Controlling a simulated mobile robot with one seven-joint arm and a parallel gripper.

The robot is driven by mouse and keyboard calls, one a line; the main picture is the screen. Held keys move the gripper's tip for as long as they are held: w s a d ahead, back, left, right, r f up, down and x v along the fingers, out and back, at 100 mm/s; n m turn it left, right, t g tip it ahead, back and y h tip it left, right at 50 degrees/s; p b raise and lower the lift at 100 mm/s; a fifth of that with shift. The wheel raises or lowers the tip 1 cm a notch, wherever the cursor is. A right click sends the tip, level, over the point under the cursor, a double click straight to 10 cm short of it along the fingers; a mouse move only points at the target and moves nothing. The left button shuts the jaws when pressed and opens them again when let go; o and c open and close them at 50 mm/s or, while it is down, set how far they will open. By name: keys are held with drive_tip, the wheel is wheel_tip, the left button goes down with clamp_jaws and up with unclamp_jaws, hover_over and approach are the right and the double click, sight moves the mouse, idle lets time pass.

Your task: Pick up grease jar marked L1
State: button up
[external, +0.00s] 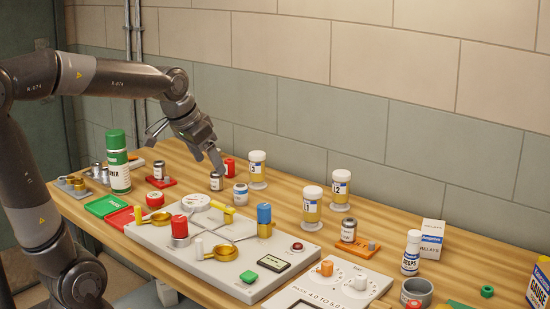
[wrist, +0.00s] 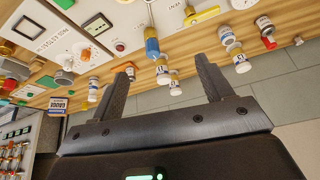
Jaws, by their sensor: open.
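The grease jar that seems marked L1 (external: 313,205) is a clear jar of yellow grease with a white lid, upright on the bench right of centre. Its label shows a 1; the letter is hard to read. Similar jars ending in 2 (external: 341,187) and 3 (external: 257,168) stand nearby. My gripper (external: 190,148) is open and empty above the bench, left of all three jars. In the wrist view the bench appears upside down; my open gripper (wrist: 166,66) has what looks like jar L1 (wrist: 162,74) between its fingers in the picture, at a distance.
A grey panel (external: 150,232) with knobs and rings lies in front of the jars. Small cans (external: 216,181) stand under my gripper. A relay box (external: 430,236) stands farther right; the wall runs behind.

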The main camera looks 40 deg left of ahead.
drive_tip(key=w+d+f+m+g, duration=0.1)
drive_tip(key=w+d+f, duration=0.1)
drive_tip(key=w, duration=0.5)
drive_tip(key=w+d+f+m, duration=0.1)
drive_tip(key=w+d+f, duration=0.1)
drive_tip(key=w, duration=0.5)
drive_tip(key=m+h, duration=0.1)
drive_tip(key=m, duration=0.1)
hover_over(307, 191)
drive_tip(key=s+a, duration=0.1)
drive_tip(key=s, duration=0.2)
wheel_tip(307, 191, down, 6)
drive_tip(key=shift+w+d+f, duration=0.15)
drive_tip(key=shift+w+f, duration=0.25)
drive_tip(key=shift+w, duration=0.15)
drive_tip(key=x, duration=0.5)
drive_tip(key=shift+f, duration=0.1)
drive_tip(key=x, duration=0.5)
drive_tip(key=shift+f, duration=0.1)
drive_tip(key=c, duration=1.2)
drive_tip(key=shift+o, duration=0.2)
